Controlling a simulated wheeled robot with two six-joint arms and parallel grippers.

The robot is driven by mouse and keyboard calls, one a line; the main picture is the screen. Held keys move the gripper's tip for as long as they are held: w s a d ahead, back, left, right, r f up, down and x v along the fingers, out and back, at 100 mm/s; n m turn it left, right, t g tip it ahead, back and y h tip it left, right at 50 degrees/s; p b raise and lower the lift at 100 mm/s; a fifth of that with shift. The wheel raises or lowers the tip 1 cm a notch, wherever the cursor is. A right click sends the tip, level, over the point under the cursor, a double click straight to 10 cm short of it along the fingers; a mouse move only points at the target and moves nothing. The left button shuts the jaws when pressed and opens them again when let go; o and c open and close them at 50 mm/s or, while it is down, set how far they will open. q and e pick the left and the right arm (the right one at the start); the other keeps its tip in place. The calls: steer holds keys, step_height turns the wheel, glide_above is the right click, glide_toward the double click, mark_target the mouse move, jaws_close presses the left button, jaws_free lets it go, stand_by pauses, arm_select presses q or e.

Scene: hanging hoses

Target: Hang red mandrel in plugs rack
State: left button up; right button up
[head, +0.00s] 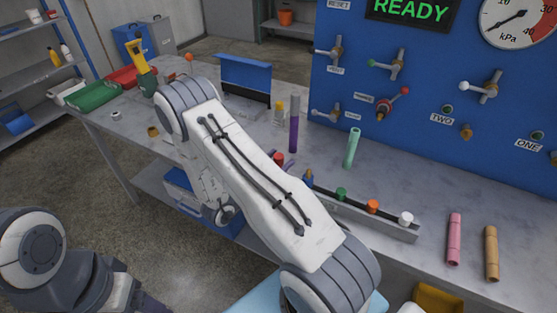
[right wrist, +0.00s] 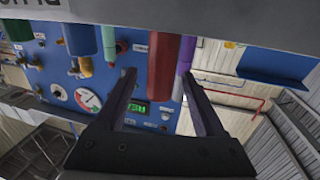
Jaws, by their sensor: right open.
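The red mandrel (right wrist: 163,62) shows in the right wrist view, which is upside down. It stands upright on the tabletop, lined up between the fingers of my right gripper (right wrist: 158,74). The gripper is open, and I cannot tell how far beyond the fingertips the mandrel is. The plugs rack (head: 390,226) is a long grey bar along the table's front edge. It carries green, orange and white plugs; its left end is behind my arm. My left gripper does not show.
A purple and grey tube (head: 293,132) and a mint green tube (head: 352,148) stand behind the rack. Pink (head: 454,238) and tan (head: 491,252) tubes stand at right. The blue valve panel (head: 430,110) closes off the back. A blue holder (head: 245,78) and trays stand at left.

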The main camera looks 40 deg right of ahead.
steer(key=s+a+b, duration=0.1)
steer(key=a+b, duration=0.1)
steer(key=a, duration=0.8)
steer(key=shift+s, duration=0.4)
